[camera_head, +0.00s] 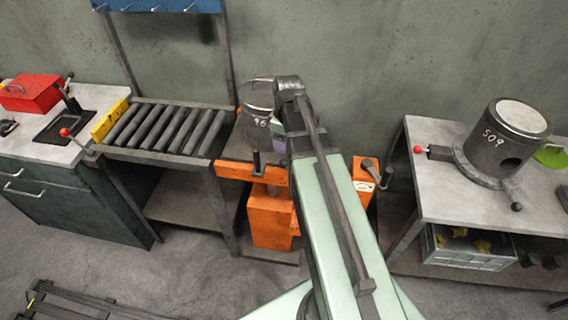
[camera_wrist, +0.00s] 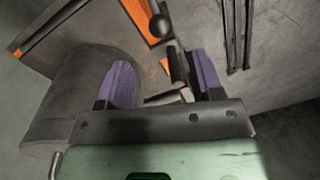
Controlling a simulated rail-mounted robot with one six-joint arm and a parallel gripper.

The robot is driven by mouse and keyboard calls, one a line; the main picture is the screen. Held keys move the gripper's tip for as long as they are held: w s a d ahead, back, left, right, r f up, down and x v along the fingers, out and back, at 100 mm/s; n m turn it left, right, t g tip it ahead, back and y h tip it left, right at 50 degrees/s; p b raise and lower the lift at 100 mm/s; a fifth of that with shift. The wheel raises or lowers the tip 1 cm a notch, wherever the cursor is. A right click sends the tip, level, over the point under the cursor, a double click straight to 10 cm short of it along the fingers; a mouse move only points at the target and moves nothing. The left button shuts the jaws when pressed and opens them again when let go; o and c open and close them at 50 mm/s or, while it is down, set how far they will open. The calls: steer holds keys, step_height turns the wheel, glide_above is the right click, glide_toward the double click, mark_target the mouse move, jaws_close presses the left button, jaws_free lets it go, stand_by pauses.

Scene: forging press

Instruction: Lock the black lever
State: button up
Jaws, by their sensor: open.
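A black lever (camera_head: 257,163) stands up from the front of the orange press table beside the grey cylinder marked 96 (camera_head: 256,105). A second black lever (camera_head: 386,178) is on the orange block at the right; I cannot tell which one the task means. My gripper (camera_head: 279,140) is beside the right of the cylinder, partly hidden by my arm. In the wrist view my gripper (camera_wrist: 162,66) is open with two purple fingers. A black ball-ended lever (camera_wrist: 161,26) shows just beyond them, and the cylinder (camera_wrist: 62,95) is at the left. No grip on a lever shows.
A roller conveyor (camera_head: 165,128) adjoins the press at the left. A bench with a red-knobbed lever (camera_head: 66,132) and red box (camera_head: 30,94) is further left. On the right table (camera_head: 437,190) stands a cylinder marked 509 (camera_head: 495,143). A dark rack (camera_head: 75,302) lies at lower left.

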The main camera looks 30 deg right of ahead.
mark_target(284, 160)
steer(key=f+b, duration=0.6)
steer(key=f, duration=0.1)
steer(key=f+b, duration=0.3)
steer(key=shift+s+a+f+b, duration=0.2)
steer(key=shift+a+f+b, duration=0.05)
steer(key=shift+a+b, duration=0.1)
steer(key=shift+r, duration=0.1)
jaws_close()
steer(key=shift+r, duration=0.1)
